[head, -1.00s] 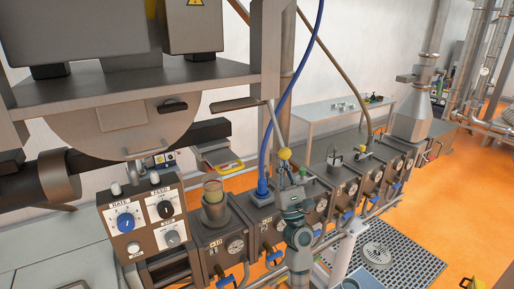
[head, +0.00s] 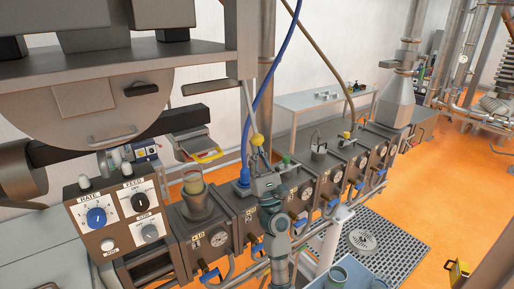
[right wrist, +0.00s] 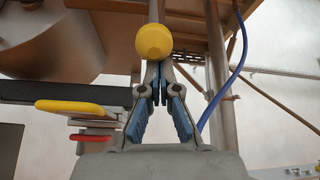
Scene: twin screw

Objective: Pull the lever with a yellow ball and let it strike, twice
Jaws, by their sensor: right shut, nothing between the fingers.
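The lever is a thin rod that runs down to a yellow ball (head: 257,140) at its lower end, above the row of grey machine blocks. The ball also shows large in the right wrist view (right wrist: 153,42). My right gripper (head: 261,162) is just below the ball. In the right wrist view its blue-padded fingers (right wrist: 158,72) are shut with nothing between them. The fingertips sit just under the ball, partly overlapped by it in the picture; I cannot tell whether they touch. My left gripper is not in view.
A blue hose (head: 258,95) runs down close to the lever. A glass-topped cup (head: 194,192) stands on the near block.

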